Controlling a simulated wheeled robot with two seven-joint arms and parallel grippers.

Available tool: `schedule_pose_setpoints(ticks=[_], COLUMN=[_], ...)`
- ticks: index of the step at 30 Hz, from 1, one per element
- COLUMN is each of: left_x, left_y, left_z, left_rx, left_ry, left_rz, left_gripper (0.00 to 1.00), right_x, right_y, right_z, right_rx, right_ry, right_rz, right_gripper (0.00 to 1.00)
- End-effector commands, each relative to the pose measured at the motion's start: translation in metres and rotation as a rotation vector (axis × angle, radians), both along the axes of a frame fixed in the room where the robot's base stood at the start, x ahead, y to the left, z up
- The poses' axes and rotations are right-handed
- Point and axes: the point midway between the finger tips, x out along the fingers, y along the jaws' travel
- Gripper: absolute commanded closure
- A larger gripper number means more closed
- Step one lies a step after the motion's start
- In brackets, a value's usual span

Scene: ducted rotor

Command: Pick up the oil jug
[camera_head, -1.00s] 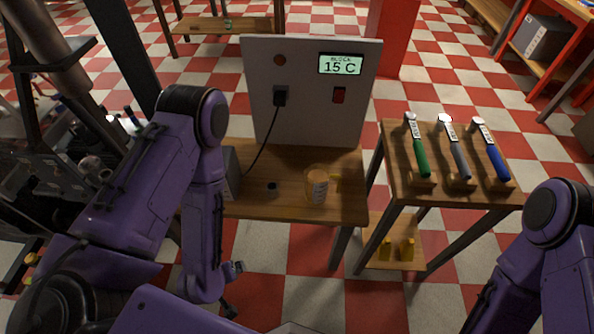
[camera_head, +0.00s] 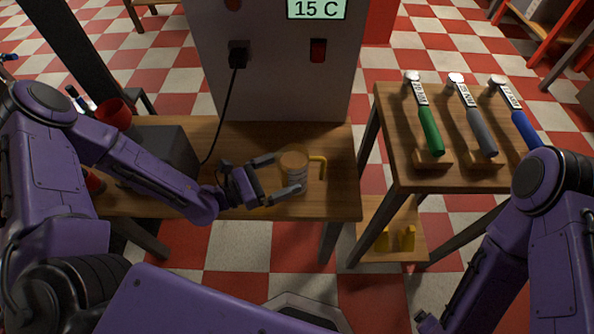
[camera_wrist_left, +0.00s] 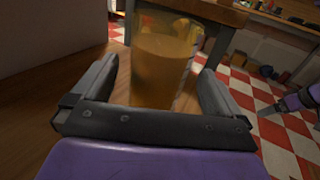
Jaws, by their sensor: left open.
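The oil jug (camera_head: 295,169) is a clear vessel of amber oil with a yellow handle on its right side. It stands upright on the wooden bench (camera_head: 343,200). My left gripper (camera_head: 288,174) is open, with one finger on the far side of the jug and one on the near side. In the left wrist view the jug (camera_wrist_left: 163,70) stands between the two spread fingers, and a gap shows beside them. My right arm is at the lower right of the head view; a dark part at its lower end (camera_head: 428,322) is cut off by the frame edge.
A grey panel (camera_head: 275,85) with a "15 C" display stands behind the bench, with a black cable hanging from it. A dark grey box (camera_head: 160,155) sits left of the jug. A side table (camera_head: 398,160) on the right holds three labelled torque wrenches.

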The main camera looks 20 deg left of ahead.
Motion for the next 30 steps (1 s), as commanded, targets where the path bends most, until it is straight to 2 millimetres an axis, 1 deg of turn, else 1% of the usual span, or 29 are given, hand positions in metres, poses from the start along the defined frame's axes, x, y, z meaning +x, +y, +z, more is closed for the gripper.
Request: schedule_pose_setpoints(ticks=[6,9,12,17,18,20,21,23,24,30], left_x=[0.025,0.034,0.038,0.038,0.038,0.038,0.038,0.038,0.038,0.038], left_y=[-0.027,-0.037,-0.040,-0.041,-0.041,-0.041,-0.041,-0.041,-0.041,-0.041], left_z=[0.008,0.007,0.007,0.007,0.007,0.007,0.007,0.007,0.008,0.008], left_rx=[0.001,0.004,0.004,0.003,0.003,0.003,0.003,0.004,0.001,0.001], left_ry=[0.001,0.001,0.001,0.000,0.000,0.000,0.000,0.001,-0.001,-0.001], left_rz=[-0.002,-0.004,-0.002,-0.003,-0.003,-0.003,-0.003,-0.003,-0.003,-0.003], left_gripper=[0.00,0.00,0.00,0.00,0.13,0.33,0.46,0.65,0.71,0.71], right_x=[0.000,0.000,0.000,0.000,0.000,0.000,0.000,0.000,0.000,0.000], right_y=[0.000,0.000,0.000,0.000,0.000,0.000,0.000,0.000,0.000,0.000], right_z=[0.003,0.002,0.002,0.002,0.002,0.002,0.002,0.002,0.002,0.002], right_rx=[0.000,0.000,0.000,0.000,0.000,0.000,0.001,0.000,0.000,0.000], right_ry=[0.000,0.000,-0.001,-0.001,-0.001,-0.001,-0.001,-0.001,-0.001,-0.001], right_rz=[0.000,0.000,0.000,0.000,0.000,0.000,0.000,0.000,0.000,0.000], right_gripper=[0.04,0.04,0.04,0.04,0.04,0.04,0.04,0.04,0.04,0.04])
